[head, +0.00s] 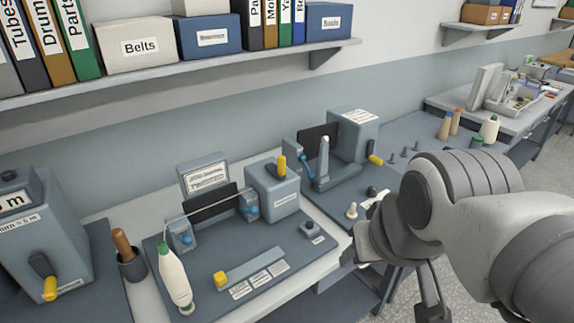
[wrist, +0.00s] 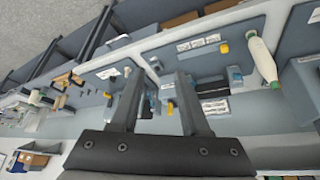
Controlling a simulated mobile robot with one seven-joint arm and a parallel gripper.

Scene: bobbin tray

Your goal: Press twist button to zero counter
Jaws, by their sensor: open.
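The twist tester, a blue-grey bench unit, stands at the centre of the head view; its base plate (head: 215,262) carries a block (head: 272,190) with a yellow handle (head: 282,164). A small box with a dark round button (head: 309,225) sits at the base's right end, a small label in front of it. A thread runs across the unit before a dark panel (head: 210,206). I cannot read a counter number. My gripper (head: 390,280) is right of the button box, apart from it. In the wrist view my gripper (wrist: 159,80) is open and empty, with the bench behind it, upside down.
Another machine (head: 352,135) with a yellow handle is behind right. A crank machine (head: 42,235) is at left. A shelf (head: 180,70) with boxes and binders runs above.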

